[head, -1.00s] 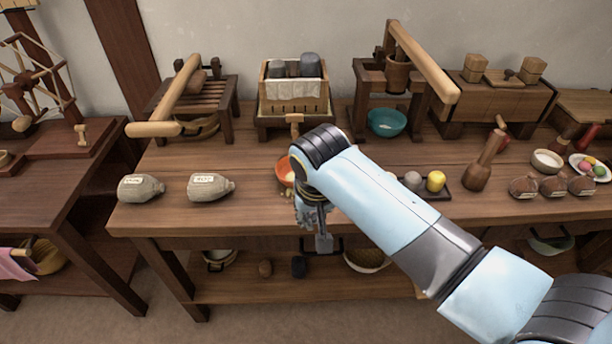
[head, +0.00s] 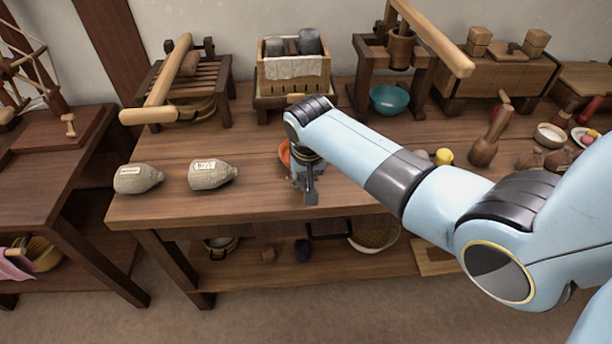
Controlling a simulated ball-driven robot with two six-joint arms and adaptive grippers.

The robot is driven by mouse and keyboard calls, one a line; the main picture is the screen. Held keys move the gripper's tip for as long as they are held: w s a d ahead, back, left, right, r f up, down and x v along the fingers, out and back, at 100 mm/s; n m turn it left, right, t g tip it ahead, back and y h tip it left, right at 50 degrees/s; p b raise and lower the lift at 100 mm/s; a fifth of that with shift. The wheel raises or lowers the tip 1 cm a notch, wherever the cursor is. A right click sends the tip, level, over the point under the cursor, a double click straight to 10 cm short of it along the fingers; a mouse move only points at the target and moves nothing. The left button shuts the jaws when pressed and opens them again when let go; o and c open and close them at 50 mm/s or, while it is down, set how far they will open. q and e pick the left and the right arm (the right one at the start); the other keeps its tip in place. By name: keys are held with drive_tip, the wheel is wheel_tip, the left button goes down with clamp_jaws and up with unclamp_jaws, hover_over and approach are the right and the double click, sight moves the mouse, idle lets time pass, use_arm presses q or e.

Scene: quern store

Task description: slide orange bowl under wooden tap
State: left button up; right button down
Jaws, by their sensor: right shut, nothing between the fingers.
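The orange bowl (head: 284,153) sits on the table, mostly hidden behind my right arm; only its left rim shows. The wooden tap (head: 295,97) is at the front of the slatted wooden box (head: 291,88), and my arm covers most of it. The bowl is nearer the table's front edge than the tap. My right gripper (head: 310,194) points down, shut and empty, just in front of the bowl near the table's front edge. Whether it touches the bowl is hidden. My left gripper is out of view.
A teal bowl (head: 388,100) stands under the wooden press at the back. A yellow ball (head: 444,156) is right of my arm. The table between sacks and slatted rack (head: 188,92) is clear.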

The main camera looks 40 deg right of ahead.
drive_tip(key=shift+w+d, duration=0.1)
drive_tip(key=shift+w, duration=0.05)
drive_tip(key=w+d+b, duration=0.1)
drive_tip(key=w, duration=0.1)
drive_tip(key=w+d, duration=0.1)
drive_tip(key=w, duration=0.1)
drive_tip(key=w+d+b, duration=0.1)
drive_tip(key=w+d, duration=0.1)
drive_tip(key=shift+w+f+b, duration=0.15)
drive_tip(key=shift+w+b, duration=0.2)
drive_tip(key=shift+w, duration=0.05)
drive_tip(key=shift+w+d, duration=0.3)
drive_tip(key=shift+w, duration=0.15)
drive_tip(key=shift+r, duration=0.2)
